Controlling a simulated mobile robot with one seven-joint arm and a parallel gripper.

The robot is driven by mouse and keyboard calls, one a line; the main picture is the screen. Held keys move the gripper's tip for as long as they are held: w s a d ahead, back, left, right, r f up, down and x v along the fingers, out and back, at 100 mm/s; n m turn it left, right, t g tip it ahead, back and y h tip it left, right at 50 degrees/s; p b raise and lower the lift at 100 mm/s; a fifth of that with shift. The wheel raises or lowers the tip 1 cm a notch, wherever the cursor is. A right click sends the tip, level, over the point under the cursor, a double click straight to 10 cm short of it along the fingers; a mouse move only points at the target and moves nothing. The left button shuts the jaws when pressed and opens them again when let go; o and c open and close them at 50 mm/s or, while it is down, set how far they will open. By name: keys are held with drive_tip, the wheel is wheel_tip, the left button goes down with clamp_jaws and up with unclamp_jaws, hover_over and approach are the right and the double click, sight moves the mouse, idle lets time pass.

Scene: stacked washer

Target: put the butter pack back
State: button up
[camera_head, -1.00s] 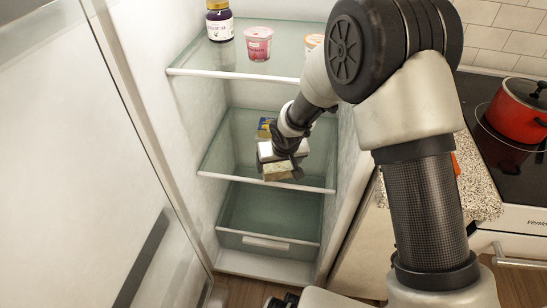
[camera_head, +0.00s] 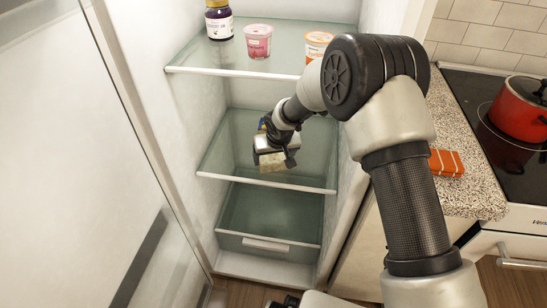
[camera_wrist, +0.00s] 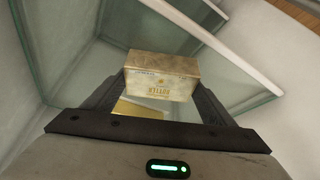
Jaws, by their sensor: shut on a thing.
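The butter pack (camera_wrist: 160,75) is a pale gold block with lettering, held between the two fingers in the wrist view. It also shows in the head view (camera_head: 273,163), just below my gripper (camera_head: 274,150). My gripper is shut on it, inside the open fridge over the middle glass shelf (camera_head: 315,160). My gripper and wrist hide part of the pack. I cannot tell whether the pack touches the shelf.
A yellow and blue package (camera_head: 262,124) is partly hidden behind my gripper. The upper shelf holds a dark jar (camera_head: 219,20), a pink cup (camera_head: 258,42) and an orange-white cup (camera_head: 317,44). A drawer (camera_head: 268,215) lies below. The fridge door (camera_head: 80,150) is at left.

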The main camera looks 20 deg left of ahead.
drive_tip(key=o, duration=1.3)
drive_tip(key=shift+f, duration=0.15)
drive_tip(key=shift+c, duration=0.2)
drive_tip(key=shift+r, duration=0.4)
drive_tip(key=p+v, duration=0.2)
drive_tip(key=v, duration=0.9)
drive_tip(key=shift+s+d+r+p, duration=0.2)
drive_tip(key=shift+p, duration=0.1)
